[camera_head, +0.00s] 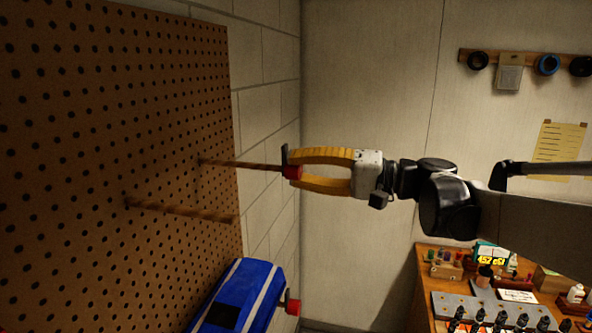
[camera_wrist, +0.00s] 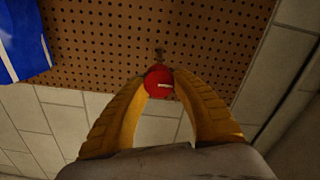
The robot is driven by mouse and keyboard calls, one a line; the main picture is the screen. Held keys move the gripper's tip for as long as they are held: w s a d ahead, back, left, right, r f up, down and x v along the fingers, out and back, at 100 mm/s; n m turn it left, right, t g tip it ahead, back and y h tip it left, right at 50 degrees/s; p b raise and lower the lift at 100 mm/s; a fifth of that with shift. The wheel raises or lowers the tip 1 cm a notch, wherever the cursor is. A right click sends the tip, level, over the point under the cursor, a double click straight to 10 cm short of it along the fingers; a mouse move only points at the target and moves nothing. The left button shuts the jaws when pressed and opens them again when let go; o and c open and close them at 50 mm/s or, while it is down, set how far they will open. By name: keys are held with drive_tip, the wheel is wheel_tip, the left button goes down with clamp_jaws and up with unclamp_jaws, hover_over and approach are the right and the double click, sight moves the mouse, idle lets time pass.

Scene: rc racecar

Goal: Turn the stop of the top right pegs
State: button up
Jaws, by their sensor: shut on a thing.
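A wooden peg (camera_head: 243,165) sticks out of the brown pegboard (camera_head: 110,80). It ends in a red stop (camera_head: 292,173) with a small dark piece (camera_head: 285,155) upright beside it. The yellow fingers of my gripper (camera_head: 297,172) are closed around this red stop from the peg's outer end. In the wrist view the red stop (camera_wrist: 159,77) sits between the two fingertips (camera_wrist: 160,86), with a pale mark on its face; most of the peg behind it is hidden. A second wooden peg (camera_head: 180,209), lower and nearer, has no stop visible on it.
A blue bag (camera_head: 243,294) with pale stripes hangs lower at the board, with another red stop (camera_head: 293,306) beside it. A cluttered workbench (camera_head: 425,285) stands at the lower right. A rack with tape rolls (camera_head: 547,64) is on the back wall. Air around my gripper is clear.

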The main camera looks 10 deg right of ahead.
idle(0.4)
drive_tip(key=o, duration=1.2)
drive_tip(key=shift+a, duration=0.1)
drive_tip(key=v, duration=1.2)
